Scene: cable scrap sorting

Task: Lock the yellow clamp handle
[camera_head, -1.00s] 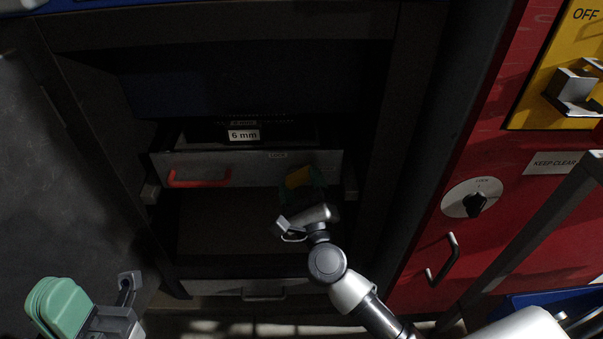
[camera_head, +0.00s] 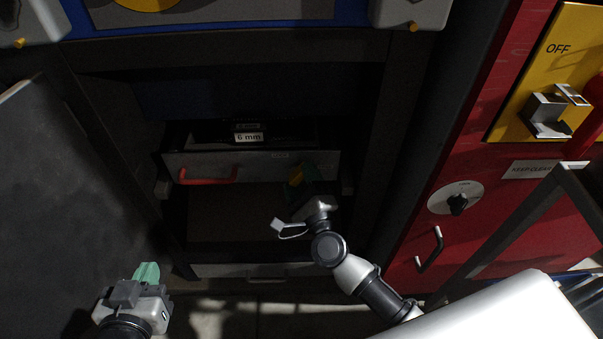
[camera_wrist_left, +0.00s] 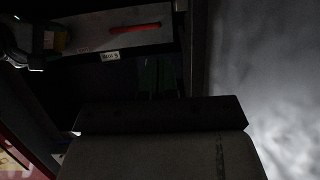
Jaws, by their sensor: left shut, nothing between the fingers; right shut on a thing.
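My left gripper (camera_head: 147,271), with pale green fingers, is shut and empty at the lower left of the head view, well apart from the drawer. Its fingers (camera_wrist_left: 158,76) look dark in the left wrist view.
The grey drawer front (camera_head: 255,168) has a red handle (camera_head: 208,177) and a "6 mm" label (camera_head: 248,138). A dark panel (camera_head: 65,190) stands at the left. A red cabinet (camera_head: 405,282) with a lock knob (camera_head: 457,204) stands at the right. Below the drawer is a dark opening.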

